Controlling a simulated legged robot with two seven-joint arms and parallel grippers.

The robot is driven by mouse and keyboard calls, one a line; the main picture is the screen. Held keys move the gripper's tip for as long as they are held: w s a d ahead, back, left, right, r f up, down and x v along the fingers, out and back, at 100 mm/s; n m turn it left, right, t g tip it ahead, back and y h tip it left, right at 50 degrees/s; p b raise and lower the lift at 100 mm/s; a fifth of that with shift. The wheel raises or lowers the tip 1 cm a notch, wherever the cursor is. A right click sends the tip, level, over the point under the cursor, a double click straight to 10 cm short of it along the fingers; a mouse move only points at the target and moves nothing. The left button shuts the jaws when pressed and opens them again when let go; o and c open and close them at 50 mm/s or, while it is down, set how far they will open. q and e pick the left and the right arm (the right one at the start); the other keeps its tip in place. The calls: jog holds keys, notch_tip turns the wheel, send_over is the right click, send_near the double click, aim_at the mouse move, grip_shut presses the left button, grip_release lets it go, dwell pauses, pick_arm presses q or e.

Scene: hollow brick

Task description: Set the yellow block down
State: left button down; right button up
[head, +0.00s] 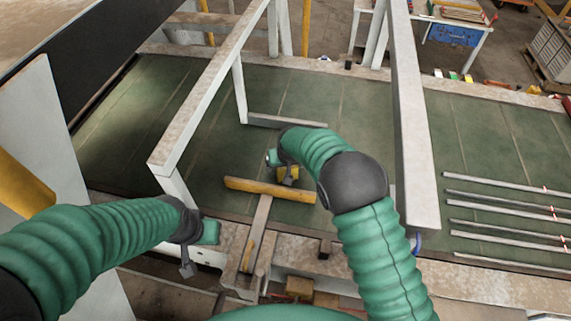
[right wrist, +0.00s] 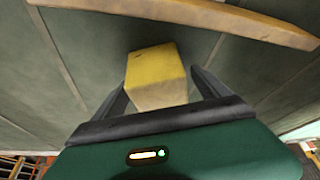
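The yellow block (right wrist: 153,68) sits between the two fingers of my right gripper (right wrist: 160,82) in the right wrist view. I cannot tell whether the block touches the surface. My left gripper (head: 187,269) hangs at the lower left, away from the block; its finger opening is too small to judge.
A yellow bar (head: 265,188) lies just left of the right gripper, on a grey beam (head: 258,230). White frame posts (head: 205,95) and (head: 412,110) rise on both sides. Several metal rods (head: 505,205) lie at right. The belt beyond the gripper is mostly clear.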

jog(key=shift+d+r, duration=0.1)
jog(key=shift+r, duration=0.1)
jog(key=b+v, duration=0.3)
jog(key=v, duration=0.8)
jog(key=shift+r, duration=0.35)
jog(key=shift+s+d, duration=0.1)
jog(key=shift+s, duration=0.05)
